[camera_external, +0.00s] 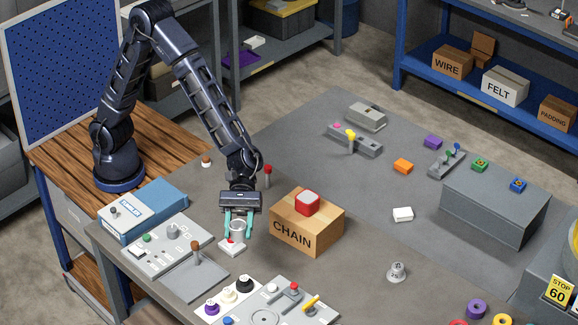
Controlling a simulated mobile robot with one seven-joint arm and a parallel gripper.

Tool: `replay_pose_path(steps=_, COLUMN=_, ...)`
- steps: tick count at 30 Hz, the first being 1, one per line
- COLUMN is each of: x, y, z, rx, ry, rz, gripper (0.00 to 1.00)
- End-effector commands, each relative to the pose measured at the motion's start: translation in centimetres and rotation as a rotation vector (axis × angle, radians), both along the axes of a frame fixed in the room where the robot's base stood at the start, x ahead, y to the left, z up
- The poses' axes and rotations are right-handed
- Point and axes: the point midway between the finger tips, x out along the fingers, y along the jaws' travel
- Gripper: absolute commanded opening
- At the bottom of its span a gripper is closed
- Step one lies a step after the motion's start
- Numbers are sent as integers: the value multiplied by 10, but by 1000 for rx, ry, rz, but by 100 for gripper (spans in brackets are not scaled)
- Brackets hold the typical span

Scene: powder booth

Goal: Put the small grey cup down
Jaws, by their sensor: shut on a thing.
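My gripper (238,231) points down over the table, left of the cardboard box marked CHAIN. Its teal fingers are shut on the small grey cup (238,226), which shows as a pale grey rim and wall between them. Just under the cup is a small white block (231,247) with a red spot on top. I cannot tell whether the cup touches this block or hangs just above it.
The CHAIN box (307,224) with a red and white block (307,203) on top stands close on the right. Grey control panels (168,246) and a blue case (143,211) lie to the left. A grey weight (397,272) stands at the right front. The table (345,285) between is bare.

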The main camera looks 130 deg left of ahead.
Motion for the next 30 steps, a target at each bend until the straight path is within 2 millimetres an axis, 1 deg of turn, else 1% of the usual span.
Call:
replay_pose_path(steps=1, x=-2, y=-16, z=0, rx=-5, ry=-4, rz=-75, gripper=17)
replay_pose_path(steps=3, x=-10, y=-38, z=0, rx=-8, ry=-6, rz=-184, gripper=17)
replay_pose_path(steps=6, x=-22, y=-66, z=2, rx=-11, ry=-6, rz=-337, gripper=17)
replay_pose_path(steps=9, x=-37, y=-89, z=3, rx=-13, ry=-4, rz=-486, gripper=17)
replay_pose_path(steps=12, x=-52, y=-105, z=5, rx=-8, ry=1, rz=-622, gripper=17)
replay_pose_path(steps=15, x=-65, y=-115, z=8, rx=-1, ry=7, rz=-736, gripper=17)
replay_pose_path(steps=18, x=-75, y=-121, z=9, rx=9, ry=11, rz=-821, gripper=17)
replay_pose_path(steps=23, x=-83, y=-124, z=10, rx=21, ry=16, rz=-892, gripper=17)
replay_pose_path(steps=26, x=-85, y=-124, z=2, rx=22, ry=19, rz=-905, gripper=17)
replay_pose_path(steps=29, x=-86, y=-124, z=-15, rx=21, ry=21, rz=-908, gripper=17)
replay_pose_path(steps=30, x=-86, y=-124, z=-24, rx=20, ry=22, rz=-908, gripper=17)
